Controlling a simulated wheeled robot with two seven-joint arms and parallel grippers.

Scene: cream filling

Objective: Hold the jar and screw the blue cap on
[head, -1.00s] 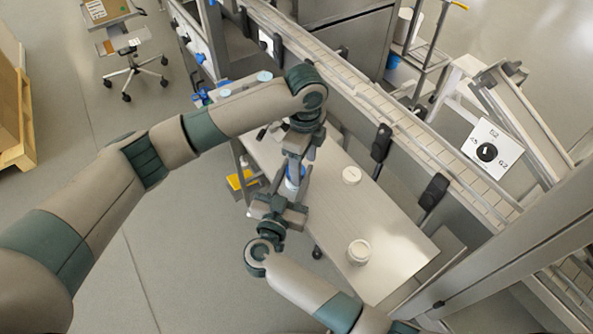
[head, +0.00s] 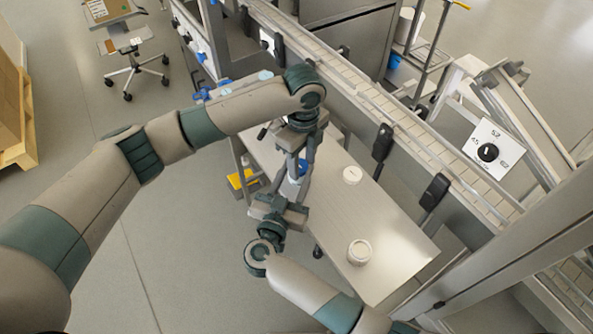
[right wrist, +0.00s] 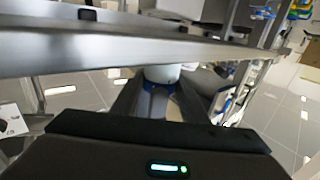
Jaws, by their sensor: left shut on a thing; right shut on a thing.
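The white jar (head: 292,188) is held between my two grippers, over the left edge of the metal table. The blue cap (head: 301,168) shows at the jar's end nearest my left gripper. My left gripper (head: 299,163) reaches down from above and is shut around the cap. My right gripper (head: 292,194) comes from below in the picture and is shut on the jar. Whether cap and jar touch, and how the thread sits, cannot be told.
A conveyor (head: 410,150) with dark brackets runs behind the table. A yellow object (head: 240,180) is below the table's left side.

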